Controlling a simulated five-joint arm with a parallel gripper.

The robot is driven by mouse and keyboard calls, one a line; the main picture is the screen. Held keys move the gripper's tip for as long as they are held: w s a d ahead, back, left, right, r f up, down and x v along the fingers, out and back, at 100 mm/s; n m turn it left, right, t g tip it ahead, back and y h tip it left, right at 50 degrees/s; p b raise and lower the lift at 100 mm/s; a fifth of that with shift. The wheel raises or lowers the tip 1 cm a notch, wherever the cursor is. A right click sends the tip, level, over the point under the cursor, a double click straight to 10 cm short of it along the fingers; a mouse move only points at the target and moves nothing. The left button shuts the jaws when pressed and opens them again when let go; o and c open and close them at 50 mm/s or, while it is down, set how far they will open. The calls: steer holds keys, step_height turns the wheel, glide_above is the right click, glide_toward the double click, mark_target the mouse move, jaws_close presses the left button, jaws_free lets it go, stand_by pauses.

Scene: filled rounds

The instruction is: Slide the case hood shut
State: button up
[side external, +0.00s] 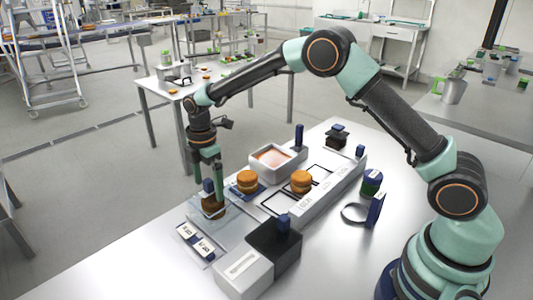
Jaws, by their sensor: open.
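A clear, see-through case (226,212) stands at the left front of the table, with a browned round (213,209) showing through it. A blue upright piece (208,187) rises there, and it looks like a handle on the clear hood. My gripper (207,183) points down over the case, its green fingers open around or beside the blue piece. I cannot tell whether they touch it. The hood's edges are hard to make out, so how far it covers the case is unclear.
Behind is a white tray (254,165). In front are labelled tiles (195,241) and a black-and-white box (262,250). A dark green can (372,183) stands right.

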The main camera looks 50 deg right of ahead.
mark_target(227, 192)
steer(key=shift+s+a+f, duration=0.1)
steer(key=shift+s+f, duration=0.2)
steer(key=shift+f, duration=0.1)
steer(key=shift+w+r, duration=0.15)
steer(key=shift+r, duration=3.45)
steer(key=shift+r, duration=0.1)
steer(key=s+d+r+m+t, duration=0.3)
steer(key=s+d+r+m, duration=0.4)
steer(key=s+r+m, duration=0.4)
steer(key=s+d+m+t, duration=0.2)
steer(key=s+d+m, duration=0.2)
steer(key=s+m, duration=0.3)
steer(key=s, duration=0.4)
steer(key=shift+s+r, duration=0.25)
steer(key=shift+d, duration=0.1)
steer(key=shift+c, duration=0.3)
